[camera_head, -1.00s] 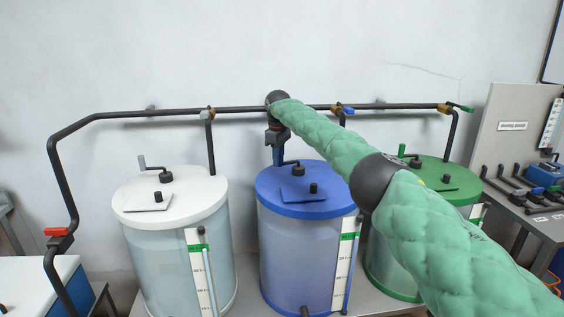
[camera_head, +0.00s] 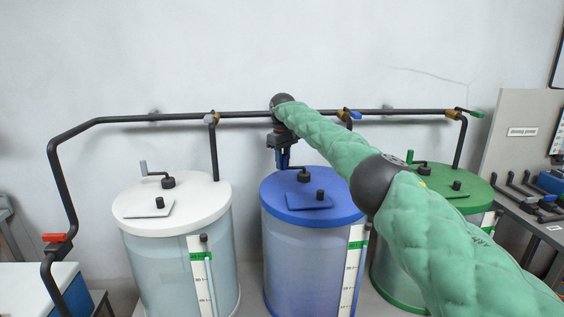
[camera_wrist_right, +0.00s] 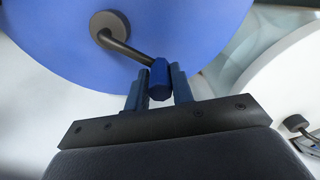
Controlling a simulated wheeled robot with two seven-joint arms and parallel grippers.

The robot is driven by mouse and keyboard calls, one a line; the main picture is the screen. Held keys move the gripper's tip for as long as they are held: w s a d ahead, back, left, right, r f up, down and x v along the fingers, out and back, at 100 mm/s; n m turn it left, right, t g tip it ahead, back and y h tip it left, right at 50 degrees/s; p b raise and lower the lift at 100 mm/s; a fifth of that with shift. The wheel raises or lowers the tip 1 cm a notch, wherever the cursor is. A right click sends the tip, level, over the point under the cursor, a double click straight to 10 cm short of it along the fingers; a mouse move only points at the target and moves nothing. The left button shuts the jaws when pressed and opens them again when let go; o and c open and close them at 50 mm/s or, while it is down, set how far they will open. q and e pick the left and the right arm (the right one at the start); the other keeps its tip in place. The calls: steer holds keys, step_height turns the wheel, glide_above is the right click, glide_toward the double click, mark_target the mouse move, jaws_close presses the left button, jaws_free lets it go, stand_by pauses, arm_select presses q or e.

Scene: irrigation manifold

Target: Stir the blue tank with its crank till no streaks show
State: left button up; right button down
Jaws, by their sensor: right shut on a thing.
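The blue tank (camera_head: 315,250) stands in the middle, with a blue lid (camera_head: 345,208) that also fills the top of the right wrist view (camera_wrist_right: 50,35). Its crank (camera_head: 303,174) is a dark bent rod rising from a round hub on the lid; in the wrist view the crank (camera_wrist_right: 122,45) ends in a blue handle (camera_wrist_right: 159,80). My right gripper (camera_head: 284,163) reaches over the lid's back edge. In the wrist view its fingers (camera_wrist_right: 159,88) are shut on the handle from both sides. Faint lighter and darker tones show in the blue liquid; streaks are hard to tell. My left gripper is not in view.
A white tank (camera_head: 150,255) stands left and a green tank (camera_head: 390,270) right, partly behind my right arm. A dark pipe (camera_head: 180,117) with valves runs along the wall behind. A bench with a grey panel (camera_head: 525,110) is at the right.

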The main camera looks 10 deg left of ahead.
steer(key=shift+d+f, duration=0.2)
steer(key=shift+d, duration=0.05)
steer(key=c, duration=1.6)
jaws_free()
steer(key=o, duration=0.3)
steer(key=shift+d, duration=0.2)
steer(key=shift+o, duration=0.2)
steer(key=shift+a+r, duration=0.25)
steer(key=shift+r, duration=0.35)
step_height(320, 180, up, 5)
steer(key=shift+r+b, duration=0.1)
steer(key=shift+b, duration=0.25)
steer(key=shift+d+r, duration=0.15)
steer(key=shift+r, duration=0.4)
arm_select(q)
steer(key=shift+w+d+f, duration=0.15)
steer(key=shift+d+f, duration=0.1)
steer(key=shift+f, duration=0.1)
arm_select(e)
steer(key=shift+r, duration=0.2)
